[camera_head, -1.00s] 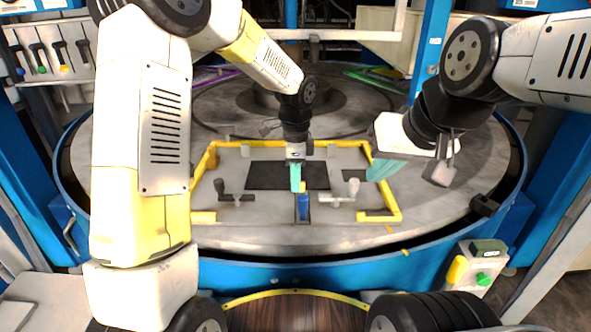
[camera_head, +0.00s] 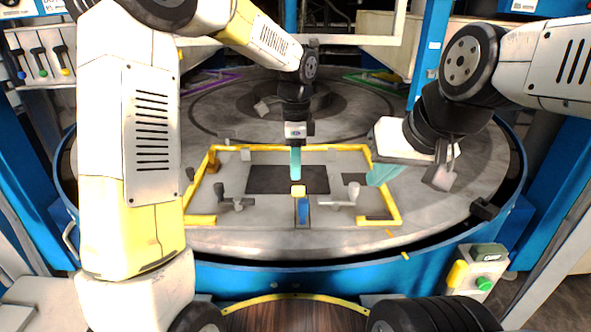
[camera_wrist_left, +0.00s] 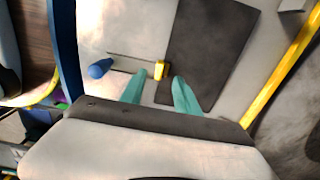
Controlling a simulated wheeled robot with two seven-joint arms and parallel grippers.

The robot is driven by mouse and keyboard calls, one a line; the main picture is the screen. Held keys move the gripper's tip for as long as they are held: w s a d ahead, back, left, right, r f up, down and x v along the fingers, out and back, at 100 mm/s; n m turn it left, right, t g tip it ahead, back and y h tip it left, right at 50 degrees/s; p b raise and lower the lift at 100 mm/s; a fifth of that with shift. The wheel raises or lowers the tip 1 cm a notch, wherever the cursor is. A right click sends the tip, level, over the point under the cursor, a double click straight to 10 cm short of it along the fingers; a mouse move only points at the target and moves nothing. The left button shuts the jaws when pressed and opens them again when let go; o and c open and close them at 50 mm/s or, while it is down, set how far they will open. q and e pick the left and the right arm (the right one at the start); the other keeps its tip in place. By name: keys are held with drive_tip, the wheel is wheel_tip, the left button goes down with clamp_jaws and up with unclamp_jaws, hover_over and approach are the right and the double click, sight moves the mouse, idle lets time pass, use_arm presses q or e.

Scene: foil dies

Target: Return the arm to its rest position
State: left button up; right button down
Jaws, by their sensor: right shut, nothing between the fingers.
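My left gripper (camera_head: 295,178) points down with teal fingers, above the dark rectangle (camera_head: 262,179) on the round table and just beyond the small yellow block (camera_head: 298,190). In the left wrist view its two fingers (camera_wrist_left: 159,88) stand apart with nothing between them; the yellow block (camera_wrist_left: 161,69) shows beyond the tips. The block is at the end of a slot that also holds a blue piece (camera_head: 303,212). My right gripper (camera_head: 372,180) is at the right, its teal fingers together and empty, over the right part of the yellow frame.
A yellow frame (camera_head: 187,200) borders the work area. A box with a green button (camera_head: 484,284) is at the lower right. Blue posts rise at both sides.

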use_arm(q)
drive_tip(key=shift+s+a+r, duration=0.1)
drive_tip(key=shift+a+r, duration=0.05)
drive_tip(key=shift+r, duration=0.7)
drive_tip(key=s+a+r+n+t+h, duration=0.1)
drive_tip(key=s+a+r+n+t, duration=0.2)
drive_tip(key=s+a+n, duration=0.4)
drive_tip(key=s+a+r+n+t+h, duration=0.1)
drive_tip(key=s+a+r+n+t, duration=0.2)
drive_tip(key=s+a+r+n, duration=0.3)
drive_tip(key=s+a+n, duration=0.1)
drive_tip(key=s+n, duration=0.3)
drive_tip(key=s, duration=0.4)
idle(0.5)
